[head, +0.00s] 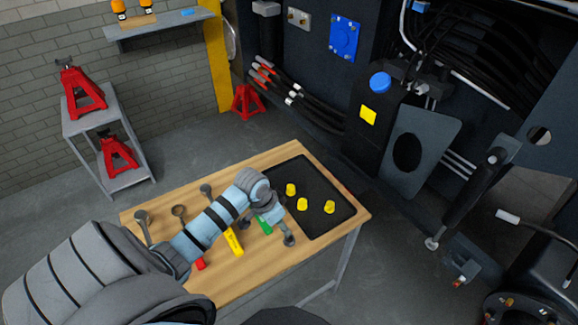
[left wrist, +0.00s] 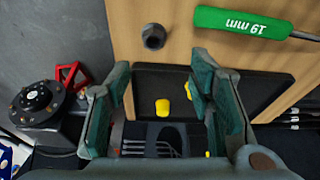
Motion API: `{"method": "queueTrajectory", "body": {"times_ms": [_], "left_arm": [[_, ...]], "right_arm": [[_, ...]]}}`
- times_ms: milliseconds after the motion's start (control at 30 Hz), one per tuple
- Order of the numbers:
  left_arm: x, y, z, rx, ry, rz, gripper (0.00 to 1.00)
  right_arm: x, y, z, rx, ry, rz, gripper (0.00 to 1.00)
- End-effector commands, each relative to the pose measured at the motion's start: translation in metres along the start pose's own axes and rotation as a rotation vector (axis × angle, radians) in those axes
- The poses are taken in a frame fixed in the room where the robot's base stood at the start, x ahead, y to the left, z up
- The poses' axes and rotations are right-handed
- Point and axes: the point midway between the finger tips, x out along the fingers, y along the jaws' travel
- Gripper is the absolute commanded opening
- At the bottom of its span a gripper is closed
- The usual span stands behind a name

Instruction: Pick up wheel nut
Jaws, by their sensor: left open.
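Three yellow wheel nuts lie apart on the black tray (head: 323,185) at the table's right end: one at the upper left (head: 290,189), one in the middle (head: 302,204) and one at the right (head: 329,207). My left gripper (head: 277,212) is over the tray's left edge, left of the nuts. In the left wrist view its fingers (left wrist: 160,75) are spread and empty. One nut (left wrist: 162,107) shows between them. A second nut (left wrist: 188,90) is partly hidden by the right finger, and a third (left wrist: 207,154) is mostly hidden. My right gripper is out of view.
Socket tools with red (head: 199,263), yellow (head: 233,242) and green (left wrist: 240,21) handles lie on the wooden table (head: 290,265) left of the tray. The dark chassis (head: 375,150) stands behind the table. A grey stand (head: 90,125) with red jacks is at the left.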

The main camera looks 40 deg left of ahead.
Motion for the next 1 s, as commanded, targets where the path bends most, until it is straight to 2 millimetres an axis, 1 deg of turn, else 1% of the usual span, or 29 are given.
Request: {"method": "queueTrajectory", "body": {"times_ms": [33, 100, 267, 400, 500, 567, 733, 767, 1000], "left_arm": [[0.017, 0.001, 0.001, -0.003, 0.000, 0.003, 0.48], [0.034, 0.001, 0.001, -0.002, 0.000, 0.003, 0.48], [0.054, 0.003, 0.001, -0.002, 0.001, 0.001, 0.48], [0.081, 0.010, 0.004, -0.002, 0.000, 0.002, 0.48], [0.097, 0.009, 0.004, -0.001, 0.000, 0.001, 0.48], [0.101, 0.009, 0.004, 0.000, 0.002, 0.000, 0.48], [0.100, 0.009, 0.003, 0.000, 0.002, -0.001, 0.48], [0.099, 0.009, 0.003, 0.000, 0.002, -0.001, 0.45], [0.099, 0.009, 0.004, 0.000, 0.001, -0.001, 0.07]], "right_arm": [[0.007, -0.001, 0.001, 0.000, -0.001, 0.000, 0.40], [0.010, -0.001, 0.002, 0.000, -0.002, 0.000, 0.40], [0.013, -0.001, 0.004, 0.000, -0.004, 0.000, 0.40], [0.017, -0.001, 0.004, 0.000, -0.004, 0.000, 0.40], [0.023, -0.002, 0.004, 0.000, -0.004, 0.000, 0.40], [0.024, -0.002, 0.004, 0.000, -0.004, 0.000, 0.40], [0.022, -0.002, 0.004, 0.000, -0.004, 0.000, 0.40], [0.022, -0.002, 0.004, 0.000, -0.004, 0.000, 0.40], [0.022, -0.002, 0.004, 0.000, -0.003, 0.000, 0.40]]}}
